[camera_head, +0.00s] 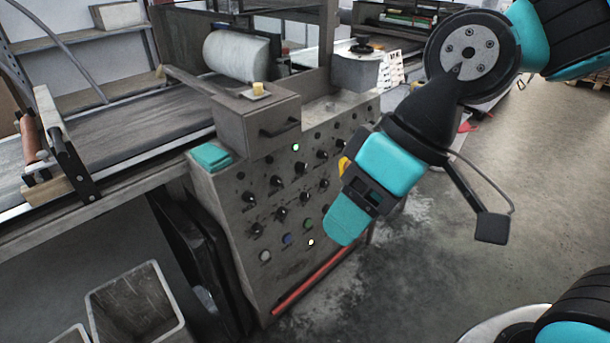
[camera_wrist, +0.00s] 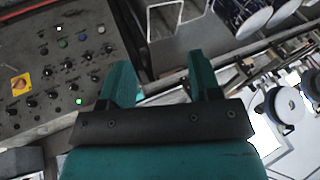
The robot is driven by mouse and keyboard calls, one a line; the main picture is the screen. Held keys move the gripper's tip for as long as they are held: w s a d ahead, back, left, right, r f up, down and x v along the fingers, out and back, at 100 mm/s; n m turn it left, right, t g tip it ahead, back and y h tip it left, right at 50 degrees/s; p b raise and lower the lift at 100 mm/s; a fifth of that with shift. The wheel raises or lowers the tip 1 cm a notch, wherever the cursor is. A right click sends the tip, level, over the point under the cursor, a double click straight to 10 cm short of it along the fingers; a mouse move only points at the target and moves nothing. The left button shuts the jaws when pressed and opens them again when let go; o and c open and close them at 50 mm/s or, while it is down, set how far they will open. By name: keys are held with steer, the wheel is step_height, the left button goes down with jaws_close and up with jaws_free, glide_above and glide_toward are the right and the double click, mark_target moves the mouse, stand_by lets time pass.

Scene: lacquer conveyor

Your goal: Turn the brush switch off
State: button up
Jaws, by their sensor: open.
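The grey control panel (camera_head: 232,212) has several black rotary knobs (camera_head: 282,214); their labels are too small to read, so I cannot tell which is the brush switch. A green lamp (camera_head: 295,147) and a whitish lamp (camera_head: 311,242) glow on it. In the wrist view the panel (camera_wrist: 20,42) lies at the left, with knobs (camera_wrist: 88,56) and a yellow-and-red switch (camera_wrist: 20,85). My gripper (camera_head: 345,222) is in front of the panel's right part in the head view and hides some of it. Its fingers (camera_wrist: 160,77) are apart and empty, touching no knob.
The conveyor belt (camera_head: 120,130) runs left of the panel, with a white roller (camera_head: 236,53) behind. A teal cloth (camera_head: 210,156) lies on the panel's top ledge. A grey bin (camera_head: 135,305) stands at lower left. The floor (camera_head: 500,200) to the right is open.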

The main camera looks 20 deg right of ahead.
steer(key=w+a+f+t+y+b, duration=0.3)
steer(key=w+f+y+b, duration=0.2)
steer(key=w+f+b, duration=0.6)
steer(key=m+t+h+b, duration=0.3)
steer(key=m+t+b, duration=0.8)
steer(key=t+b, duration=0.25)
glide_toward(302, 167)
steer(key=shift+g, duration=0.25)
steer(key=p+x, duration=0.2)
steer(key=x, duration=0.2)
steer(key=p+x, duration=0.3)
steer(key=x, duration=0.1)
steer(key=shift+w, duration=0.5)
steer(key=shift+d+f, duration=0.1)
steer(key=c, duration=0.9)
